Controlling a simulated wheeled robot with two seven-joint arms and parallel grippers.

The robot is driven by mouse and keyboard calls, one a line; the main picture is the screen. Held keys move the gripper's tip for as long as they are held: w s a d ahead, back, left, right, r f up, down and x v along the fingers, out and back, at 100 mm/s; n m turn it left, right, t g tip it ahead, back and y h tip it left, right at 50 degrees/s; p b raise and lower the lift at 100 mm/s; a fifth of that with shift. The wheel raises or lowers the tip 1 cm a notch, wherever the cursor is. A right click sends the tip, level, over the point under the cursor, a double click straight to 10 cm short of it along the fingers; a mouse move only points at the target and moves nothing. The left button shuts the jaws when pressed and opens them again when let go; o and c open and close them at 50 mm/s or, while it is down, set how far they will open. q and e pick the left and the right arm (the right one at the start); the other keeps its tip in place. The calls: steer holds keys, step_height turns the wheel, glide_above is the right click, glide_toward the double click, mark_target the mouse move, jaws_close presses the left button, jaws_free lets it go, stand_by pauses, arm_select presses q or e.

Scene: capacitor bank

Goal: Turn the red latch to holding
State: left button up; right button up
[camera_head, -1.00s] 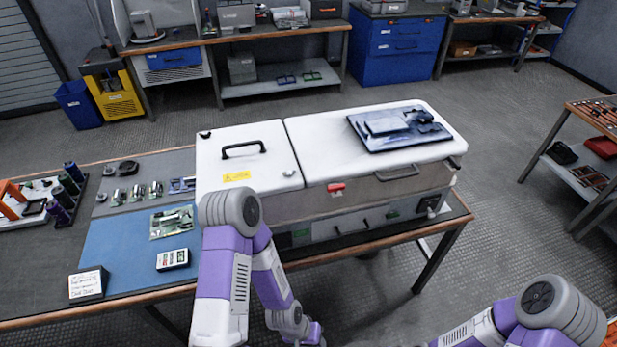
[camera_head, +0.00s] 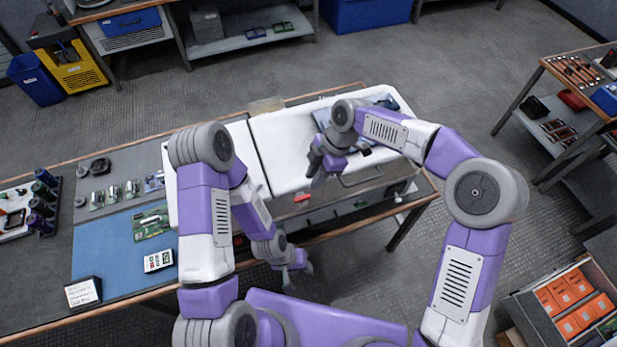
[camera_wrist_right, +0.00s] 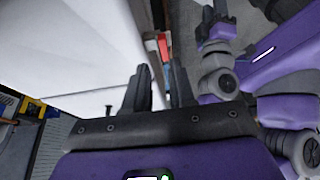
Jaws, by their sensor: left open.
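The red latch (camera_head: 302,198) is on the front edge of the white-topped cabinet (camera_head: 262,140), just below the lid. It also shows as a red piece in the right wrist view (camera_wrist_right: 163,46), beyond the fingertips. My right gripper (camera_head: 319,174) is over the cabinet lid, above and slightly right of the latch, apart from it. In the right wrist view its two fingers (camera_wrist_right: 162,82) stand apart with nothing between them. My left gripper (camera_head: 300,268) is low in front of the cabinet, below the latch. It is open and holds nothing that I can see.
A metal handle (camera_head: 361,178) is on the cabinet front, right of the latch. A blue mat (camera_head: 105,245) with a green board (camera_head: 151,224) and a small white-and-black box (camera_head: 158,261) lies on the bench at left. Open floor lies right of the bench.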

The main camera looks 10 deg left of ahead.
mark_target(303, 197)
steer(key=x, duration=0.6)
steer(key=shift+s, duration=0.4)
steer(key=shift+w+a+f, duration=0.1)
steer(key=shift+f, duration=0.25)
jaws_close()
